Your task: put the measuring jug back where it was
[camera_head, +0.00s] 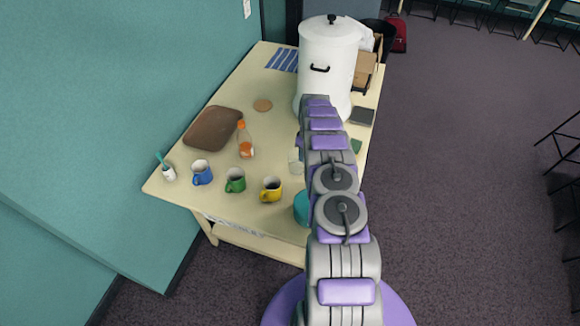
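My arm reaches up the picture over the right part of the cream table (215,120). Its far end is in front of the large white lidded urn, and my gripper cannot be made out there. A pale, see-through vessel (295,161) stands on the table just left of my arm, partly hidden by it. It may be the measuring jug, but I cannot tell for sure. No other measuring jug shows clearly. Whether my gripper holds anything is hidden.
The white urn (325,65) stands at the back. Blue (202,175), green (235,182) and yellow (270,190) mugs line the front. A teal object (301,208) is partly hidden by my arm.

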